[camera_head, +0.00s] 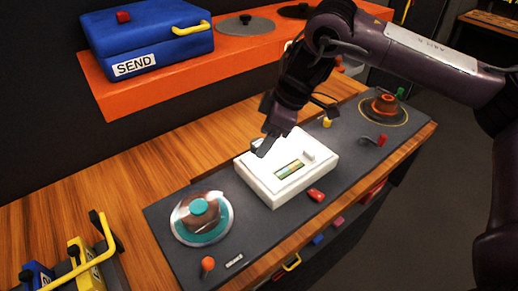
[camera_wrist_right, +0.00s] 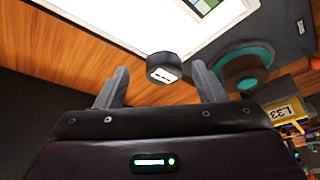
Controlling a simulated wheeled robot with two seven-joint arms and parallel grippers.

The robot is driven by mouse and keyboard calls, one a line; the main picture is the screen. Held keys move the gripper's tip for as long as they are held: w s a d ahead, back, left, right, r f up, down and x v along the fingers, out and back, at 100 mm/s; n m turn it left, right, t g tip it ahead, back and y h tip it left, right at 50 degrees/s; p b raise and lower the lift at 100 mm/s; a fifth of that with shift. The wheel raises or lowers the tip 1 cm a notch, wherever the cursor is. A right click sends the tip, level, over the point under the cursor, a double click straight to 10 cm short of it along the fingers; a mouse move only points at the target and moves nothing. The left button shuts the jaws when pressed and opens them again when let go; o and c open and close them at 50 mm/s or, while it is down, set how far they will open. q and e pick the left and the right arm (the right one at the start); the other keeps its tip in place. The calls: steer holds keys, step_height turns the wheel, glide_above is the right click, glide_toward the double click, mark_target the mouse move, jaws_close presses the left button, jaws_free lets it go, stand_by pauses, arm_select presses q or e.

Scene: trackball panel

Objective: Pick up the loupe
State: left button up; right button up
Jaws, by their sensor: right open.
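A small dark round piece, which looks like the loupe (camera_wrist_right: 163,68), shows in the right wrist view beside the edge of a white box. My right gripper (camera_wrist_right: 161,88) is open, with the piece visible beyond and between its two fingertips and no grip on it. In the head view my right gripper (camera_head: 268,142) points down over the back left part of the white box (camera_head: 270,190) and hides what lies under it there. The loupe cannot be told apart from the dark fingers in that view. My left gripper is not in view.
The grey panel (camera_head: 170,258) carries a teal-topped trackball (camera_head: 200,212) on the left and an orange-brown one (camera_head: 384,104) at the far right. Small coloured knobs and levers stand between. An orange shelf (camera_head: 120,97) with a blue case (camera_head: 150,42) rises behind.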

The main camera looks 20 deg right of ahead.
steer(key=shift+x, duration=1.85)
steer(key=shift+s+a, duration=0.15)
steer(key=c, duration=1.1)
steer(key=shift+o, duration=0.2)
steer(key=shift+r, duration=0.15)
